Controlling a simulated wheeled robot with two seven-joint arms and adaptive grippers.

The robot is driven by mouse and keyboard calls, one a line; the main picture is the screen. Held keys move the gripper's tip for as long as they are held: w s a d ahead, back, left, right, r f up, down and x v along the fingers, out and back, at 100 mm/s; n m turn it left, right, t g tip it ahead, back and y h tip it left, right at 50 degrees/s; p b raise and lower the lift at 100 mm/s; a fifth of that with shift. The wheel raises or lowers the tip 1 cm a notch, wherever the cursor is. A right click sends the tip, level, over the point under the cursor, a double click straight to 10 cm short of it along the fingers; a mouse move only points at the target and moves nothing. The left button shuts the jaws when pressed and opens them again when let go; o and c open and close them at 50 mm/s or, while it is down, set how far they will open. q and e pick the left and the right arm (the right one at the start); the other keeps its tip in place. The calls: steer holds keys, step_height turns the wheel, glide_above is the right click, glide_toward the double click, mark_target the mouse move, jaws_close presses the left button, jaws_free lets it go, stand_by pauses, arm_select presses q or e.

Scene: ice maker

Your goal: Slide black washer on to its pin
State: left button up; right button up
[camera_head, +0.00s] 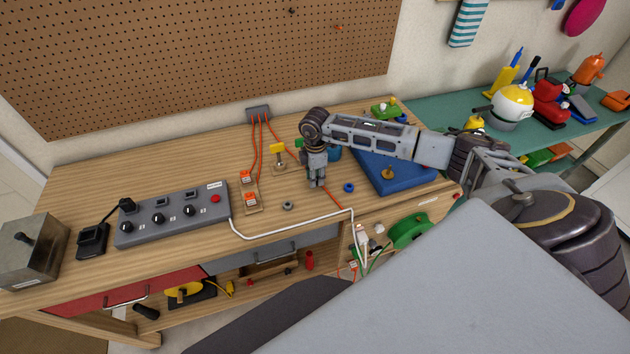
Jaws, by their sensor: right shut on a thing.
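My right gripper (316,186) points down over the middle of the workbench, close above the wood. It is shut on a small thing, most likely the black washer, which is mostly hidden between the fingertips. No other black washer shows on the bench. A blue board (408,183) lies right of the gripper, partly under my right arm. A short brass-coloured pin (388,173) on a round base stands up from it. A blue ring (348,187) lies just right of the gripper and a grey ring (288,206) to its lower left. My left gripper is out of view.
A grey control box (172,219) with knobs is on the bench's left. Orange wires (259,148) and a white cable (290,232) cross the bench. Small switch blocks (250,200) and a yellow-topped stand (278,150) are left of the gripper. Bare wood lies in front of it.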

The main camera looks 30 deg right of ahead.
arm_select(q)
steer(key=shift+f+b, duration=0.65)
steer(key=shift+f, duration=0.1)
arm_select(e)
step_height(320, 180, up, 8)
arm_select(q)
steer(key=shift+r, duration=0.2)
arm_select(e)
steer(key=shift+s+f, duration=0.15)
steer(key=shift+s, duration=0.05)
steer(key=shift+s+a+f+p, duration=0.1)
steer(key=shift+s+a+p, duration=0.1)
steer(key=shift+p, duration=0.15)
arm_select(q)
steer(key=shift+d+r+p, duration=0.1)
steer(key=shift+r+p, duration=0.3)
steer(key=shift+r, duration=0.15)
arm_select(e)
steer(key=shift+s+a, duration=0.2)
steer(key=shift+a, duration=0.2)
